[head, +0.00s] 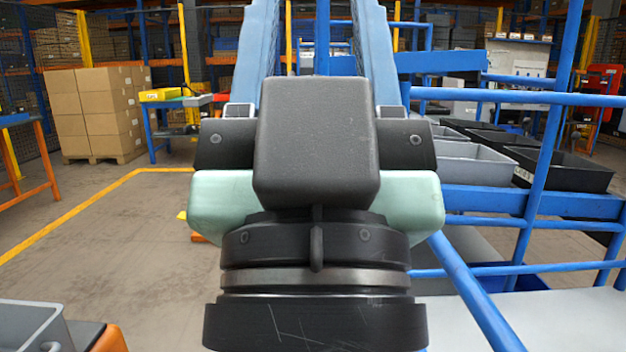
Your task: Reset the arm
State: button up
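My own arm fills the middle of the head view. A dark grey block, a pale green housing and black and metal rings of it show close up, running down to the bottom edge. No gripper fingers can be made out, so I cannot see what my gripper holds. The arm hides much of the middle of the scene behind it.
Blue railings (530,212) and a row of grey and black bins (562,170) stand close on the right. Stacked cardboard boxes (98,115) on a pallet stand back left. A grey bin (32,325) is at the lower left. The floor (130,240) at left is mostly clear.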

notch_tip(320, 180, up, 36)
jog(key=p, duration=3.3)
jog(key=shift+f+p, duration=0.25)
jog(key=shift+p, duration=0.1)
